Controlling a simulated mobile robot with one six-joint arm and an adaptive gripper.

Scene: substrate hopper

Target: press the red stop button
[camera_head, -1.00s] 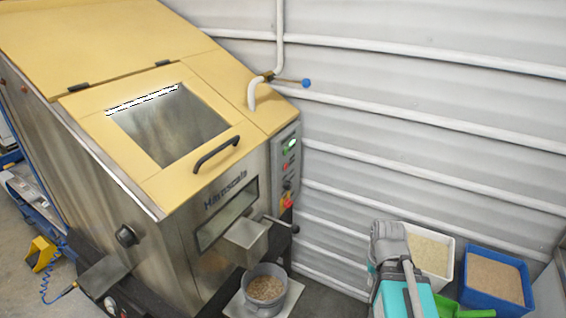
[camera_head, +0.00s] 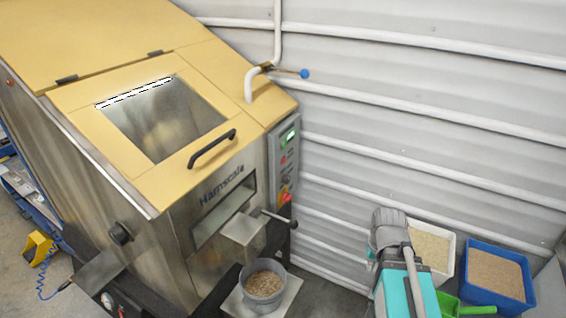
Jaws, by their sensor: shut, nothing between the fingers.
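A grey control panel (camera_head: 284,150) is on the right front side of the steel hopper machine (camera_head: 215,205). A small red button (camera_head: 283,160) shows on the panel, below the lit green display (camera_head: 289,136). A red and yellow switch (camera_head: 286,194) is lower on the panel; it is too small to tell its exact form. My grey and teal arm (camera_head: 405,285) rises from the bottom edge, right of the panel and apart from it. My gripper is not visible in this view.
A black lever (camera_head: 278,217) sticks out below the panel. A grey bucket of pellets (camera_head: 264,297) stands under the chute (camera_head: 243,229). The wall is close behind.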

